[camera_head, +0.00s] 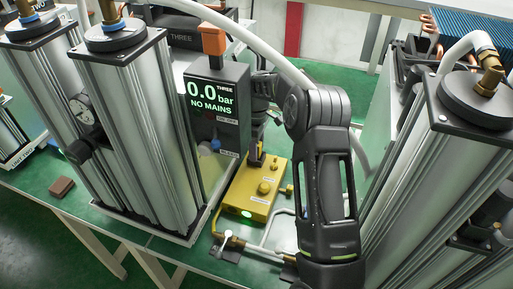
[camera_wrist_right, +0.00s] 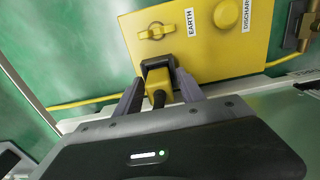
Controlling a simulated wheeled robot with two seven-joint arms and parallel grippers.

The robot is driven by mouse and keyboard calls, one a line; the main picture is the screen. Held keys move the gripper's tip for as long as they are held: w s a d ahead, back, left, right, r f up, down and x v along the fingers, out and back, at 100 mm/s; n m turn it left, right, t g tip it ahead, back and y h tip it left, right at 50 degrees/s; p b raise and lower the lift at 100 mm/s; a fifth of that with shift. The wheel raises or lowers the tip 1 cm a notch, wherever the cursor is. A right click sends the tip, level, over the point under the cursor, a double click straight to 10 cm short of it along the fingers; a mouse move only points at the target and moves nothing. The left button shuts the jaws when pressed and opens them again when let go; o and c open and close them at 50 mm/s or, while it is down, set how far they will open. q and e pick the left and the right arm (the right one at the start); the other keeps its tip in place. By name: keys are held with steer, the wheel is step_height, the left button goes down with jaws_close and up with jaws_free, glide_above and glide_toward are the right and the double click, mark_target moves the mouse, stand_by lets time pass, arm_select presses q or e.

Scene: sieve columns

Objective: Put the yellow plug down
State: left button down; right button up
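The yellow plug (camera_wrist_right: 157,80) sits between the two fingers of my right gripper (camera_wrist_right: 158,72) in the right wrist view, with a dark cable end facing the wrist. The fingers appear shut on it. In the head view my right gripper (camera_head: 256,158) is at the back end of a yellow box (camera_head: 246,205), partly hidden by its own arm. The right wrist view shows the box's face (camera_wrist_right: 205,50) with EARTH and DISCHARGE labels right by the plug. I cannot tell whether the plug touches the box. My left gripper is not in view.
A dark display unit (camera_head: 217,110) reading 0.0 bar, NO MAINS stands left of the box. Tall metal columns (camera_head: 130,125) rise at left, and another (camera_head: 420,170) at right. A brown block (camera_head: 61,187) lies on the green bench (camera_head: 115,222). Pipework (camera_head: 236,240) runs before the box.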

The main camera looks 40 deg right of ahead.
step_height(320, 180, up, 12)
steer(key=shift+r+b, duration=0.2)
steer(key=shift+b, duration=0.35)
steer(key=shift+f, duration=0.1)
stand_by(1.0)
